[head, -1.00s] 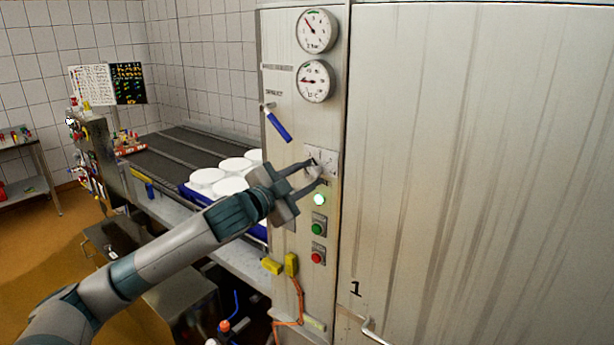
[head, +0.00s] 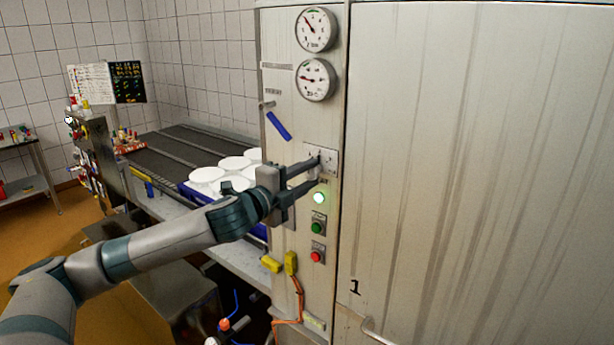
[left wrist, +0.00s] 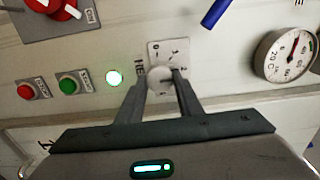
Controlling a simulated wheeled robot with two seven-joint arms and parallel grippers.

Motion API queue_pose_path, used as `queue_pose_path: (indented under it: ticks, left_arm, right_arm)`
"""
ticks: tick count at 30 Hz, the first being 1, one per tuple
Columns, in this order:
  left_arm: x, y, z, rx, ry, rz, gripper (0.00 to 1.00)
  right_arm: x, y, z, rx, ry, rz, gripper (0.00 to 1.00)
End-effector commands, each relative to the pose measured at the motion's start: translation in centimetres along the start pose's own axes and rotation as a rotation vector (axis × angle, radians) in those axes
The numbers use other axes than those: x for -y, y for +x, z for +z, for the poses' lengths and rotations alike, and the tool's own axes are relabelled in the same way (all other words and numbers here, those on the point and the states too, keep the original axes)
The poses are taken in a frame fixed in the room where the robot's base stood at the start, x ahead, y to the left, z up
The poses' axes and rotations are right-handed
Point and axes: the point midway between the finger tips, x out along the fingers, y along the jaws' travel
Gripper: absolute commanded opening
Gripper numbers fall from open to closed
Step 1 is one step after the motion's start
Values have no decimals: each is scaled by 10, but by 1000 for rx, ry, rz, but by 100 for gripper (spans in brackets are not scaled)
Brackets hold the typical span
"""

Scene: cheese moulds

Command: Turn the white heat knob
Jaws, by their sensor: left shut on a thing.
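The white heat knob (left wrist: 160,80) sits on a pale scale plate (head: 326,160) on the narrow control panel. My left gripper (head: 317,172) reaches the panel from the left. In the left wrist view, its two fingers (left wrist: 161,84) are on either side of the knob and shut on it. In the head view the fingers hide most of the knob. The exact angle of the knob's pointer cannot be told. My right gripper is not in view.
Below the knob are a lit lamp (head: 319,197), a green button (head: 317,228) and a red button (head: 316,256). Two gauges (head: 316,80) and a blue-handled lever (head: 278,126) are above. White moulds (head: 207,175) stand on the left by the conveyor (head: 180,145).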

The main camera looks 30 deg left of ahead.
Motion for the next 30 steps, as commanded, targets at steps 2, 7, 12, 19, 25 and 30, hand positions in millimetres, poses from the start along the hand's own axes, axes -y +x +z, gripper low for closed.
queue_pose_path:
  ticks: [2,7,12,19,25,30]
  left_arm:
    - [-1,0,0,-1,10,2,10]
    - [-1,0,0,-1,14,2,10]
    - [-1,0,-1,-1,13,2,10]
    - [-1,0,0,-1,12,2,50]
    - [-1,0,0,-1,13,1,50]
    - [-3,-6,1,0,13,2,50]
  right_arm:
    - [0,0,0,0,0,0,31]
    - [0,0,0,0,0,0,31]
    - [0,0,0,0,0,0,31]
    - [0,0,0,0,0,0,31]
    - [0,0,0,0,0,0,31]
    - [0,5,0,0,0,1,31]
